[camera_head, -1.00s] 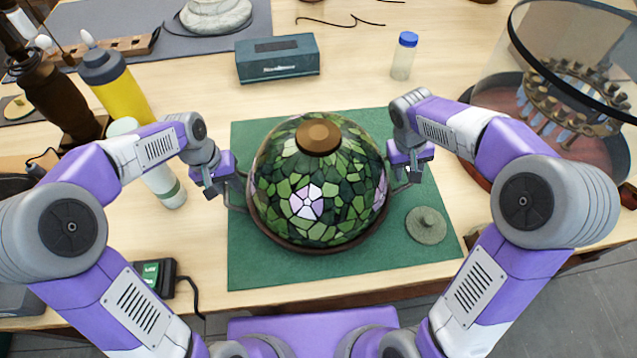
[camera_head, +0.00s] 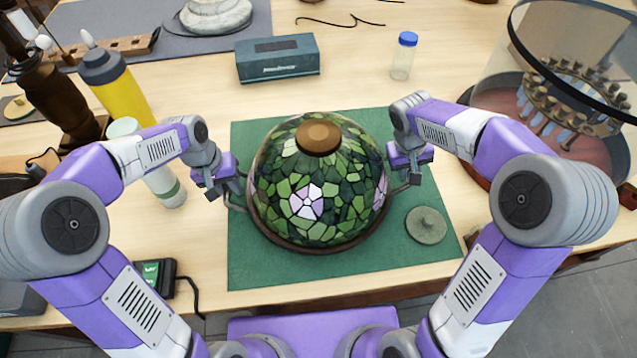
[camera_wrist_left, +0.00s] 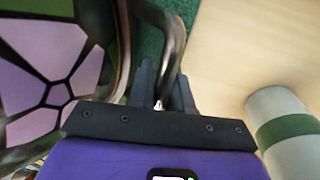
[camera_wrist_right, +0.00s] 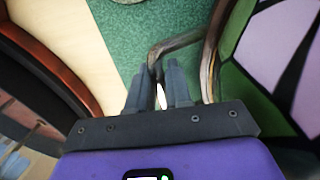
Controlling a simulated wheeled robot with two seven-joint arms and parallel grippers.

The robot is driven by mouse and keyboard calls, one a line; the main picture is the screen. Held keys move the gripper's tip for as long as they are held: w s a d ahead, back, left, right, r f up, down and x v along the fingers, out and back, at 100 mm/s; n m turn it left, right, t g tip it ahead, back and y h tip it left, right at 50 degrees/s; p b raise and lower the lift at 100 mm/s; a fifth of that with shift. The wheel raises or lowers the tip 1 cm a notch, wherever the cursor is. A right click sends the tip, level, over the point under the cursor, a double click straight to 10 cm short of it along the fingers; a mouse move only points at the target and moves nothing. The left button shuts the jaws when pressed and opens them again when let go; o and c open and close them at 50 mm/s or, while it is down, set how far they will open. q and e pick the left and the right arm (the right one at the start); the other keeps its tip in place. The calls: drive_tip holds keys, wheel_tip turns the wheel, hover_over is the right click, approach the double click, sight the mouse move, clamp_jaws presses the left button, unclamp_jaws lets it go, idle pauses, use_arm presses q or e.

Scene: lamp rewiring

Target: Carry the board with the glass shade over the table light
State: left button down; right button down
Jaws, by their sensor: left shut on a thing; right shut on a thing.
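The domed glass shade (camera_head: 318,190), green mosaic with pale flowers and a brown cap, sits on a round dark board (camera_head: 318,248) with a metal handle at each side. My left gripper (camera_head: 232,190) is shut on the left handle, which also shows in the left wrist view (camera_wrist_left: 172,45). My right gripper (camera_head: 408,178) is shut on the right handle, seen in the right wrist view (camera_wrist_right: 175,45). The board is over the green mat; I cannot tell whether it touches. A dark brown turned lamp stand (camera_head: 55,95), possibly the table light, stands at the left.
The green mat (camera_head: 270,275) holds a grey-green lidded disc (camera_head: 427,225). A yellow bottle (camera_head: 120,85), a pale bottle (camera_head: 165,185), a teal box (camera_head: 277,59) and a blue-capped vial (camera_head: 403,56) stand around. A large glass cylinder (camera_head: 560,50) is at right.

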use_arm(q)
drive_tip(key=shift+w+r, duration=0.15)
drive_tip(key=shift+r, duration=0.05)
use_arm(e)
drive_tip(key=shift+w+r, duration=0.15)
drive_tip(key=shift+r, duration=0.05)
use_arm(q)
drive_tip(key=shift+r, duration=0.1)
use_arm(e)
drive_tip(key=shift+r, duration=0.1)
